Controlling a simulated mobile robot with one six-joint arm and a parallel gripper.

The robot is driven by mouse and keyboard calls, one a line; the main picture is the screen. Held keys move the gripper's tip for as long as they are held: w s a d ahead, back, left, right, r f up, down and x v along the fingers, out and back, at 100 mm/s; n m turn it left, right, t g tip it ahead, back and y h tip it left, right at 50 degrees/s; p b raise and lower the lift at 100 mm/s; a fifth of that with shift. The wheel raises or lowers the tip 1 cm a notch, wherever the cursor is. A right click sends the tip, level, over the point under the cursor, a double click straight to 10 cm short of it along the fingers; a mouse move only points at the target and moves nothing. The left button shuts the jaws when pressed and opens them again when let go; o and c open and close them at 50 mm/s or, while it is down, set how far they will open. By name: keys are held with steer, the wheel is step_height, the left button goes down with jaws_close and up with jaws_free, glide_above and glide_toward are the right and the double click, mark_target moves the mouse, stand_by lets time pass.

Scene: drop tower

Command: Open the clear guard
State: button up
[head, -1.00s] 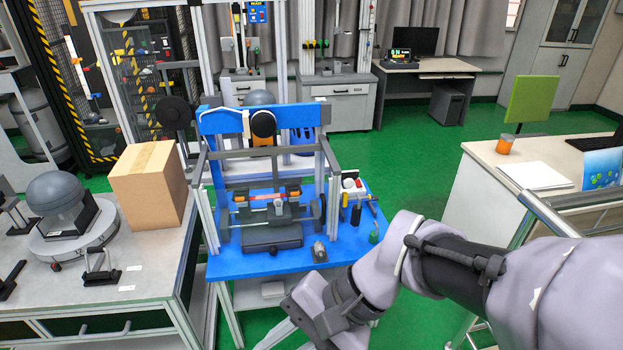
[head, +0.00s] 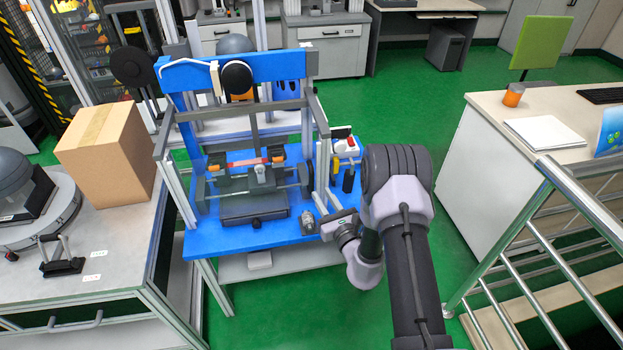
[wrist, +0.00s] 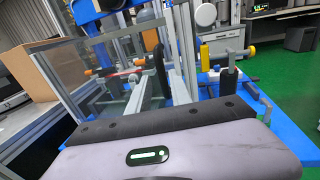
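The clear guard (head: 222,178) is a see-through panel in the grey frame at the front of the blue drop tower. In the wrist view the clear panel (wrist: 62,65) stands upright at the left, with a grey edge. The guard appears closed. My gripper (head: 330,226) is low at the right front corner of the blue table (head: 285,232), right of the guard and apart from it. My wrist view shows the gripper's body (wrist: 180,148) across the bottom.
A white box with a red button (head: 345,145) and upright tools (head: 348,178) stand right of the frame. A cardboard box (head: 108,155) is at left. A metal railing (head: 545,240) is at right.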

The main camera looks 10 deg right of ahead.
mark_target(313, 180)
steer(key=w, duration=0.3)
steer(key=w+a+b, duration=0.1)
steer(key=w, duration=0.5)
steer(key=shift+a+b, duration=0.35)
steer(key=shift+b, duration=0.05)
